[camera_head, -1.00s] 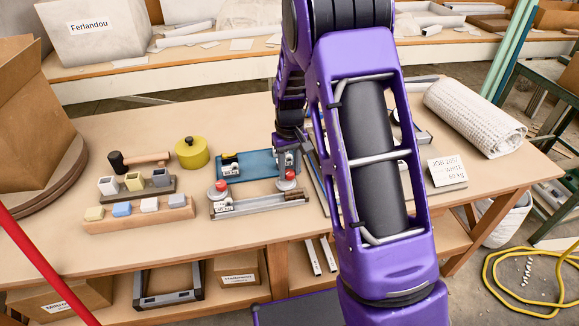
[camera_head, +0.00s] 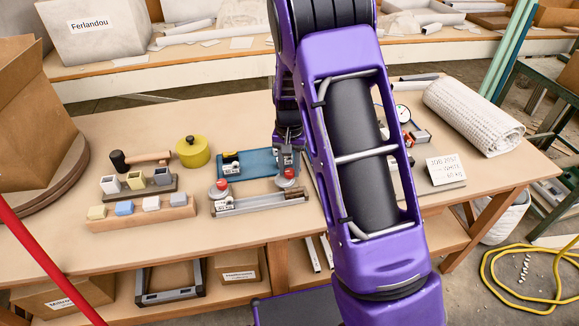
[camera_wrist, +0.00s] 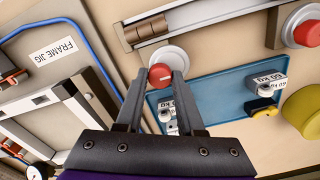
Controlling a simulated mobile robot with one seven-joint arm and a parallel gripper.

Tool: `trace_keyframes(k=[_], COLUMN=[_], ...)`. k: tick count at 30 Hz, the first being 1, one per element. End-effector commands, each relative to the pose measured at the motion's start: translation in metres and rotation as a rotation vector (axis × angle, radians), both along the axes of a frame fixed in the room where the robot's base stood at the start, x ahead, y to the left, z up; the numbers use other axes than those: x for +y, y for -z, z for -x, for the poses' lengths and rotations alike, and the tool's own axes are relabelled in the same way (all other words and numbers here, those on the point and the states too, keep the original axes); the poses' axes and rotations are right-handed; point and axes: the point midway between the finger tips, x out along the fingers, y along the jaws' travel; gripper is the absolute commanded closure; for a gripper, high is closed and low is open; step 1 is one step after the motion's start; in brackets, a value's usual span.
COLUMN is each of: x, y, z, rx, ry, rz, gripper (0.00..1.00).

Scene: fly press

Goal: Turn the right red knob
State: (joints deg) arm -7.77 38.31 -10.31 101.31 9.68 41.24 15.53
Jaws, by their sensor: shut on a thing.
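The right red knob (camera_head: 290,173) sits on a round pale base at the right end of the grey metal fixture (camera_head: 255,204). In the wrist view the same knob (camera_wrist: 160,75) lies between the fingertips, with a pale line across its top. My gripper (camera_wrist: 160,78) is shut on it from above. In the head view my gripper (camera_head: 288,158) is partly hidden by its own arm. The left red knob (camera_head: 221,186) stands untouched at the fixture's left end. It shows at the upper right of the wrist view (camera_wrist: 307,33).
A blue tray (camera_head: 262,164) with small weights lies just behind the fixture. A white roll (camera_head: 473,118) lies right. The table front is clear.

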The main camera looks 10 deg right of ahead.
Motion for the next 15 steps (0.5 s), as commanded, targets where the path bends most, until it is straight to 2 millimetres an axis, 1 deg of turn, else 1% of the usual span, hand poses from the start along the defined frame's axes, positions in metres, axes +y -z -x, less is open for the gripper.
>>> trace_keyframes(k=[11, 12, 14, 15], x=[0.0001, 0.0001, 0.0000, 0.0000], y=[-0.0009, -0.0009, -0.0009, -0.0008], z=[-0.0009, -0.0009, -0.0008, -0.0008], rx=[-0.002, -0.002, -0.002, -0.002], ry=[0.004, 0.004, 0.004, 0.004], rz=[0.000, 0.000, 0.000, 0.000], gripper=[1.00, 0.58, 0.47, 0.40])
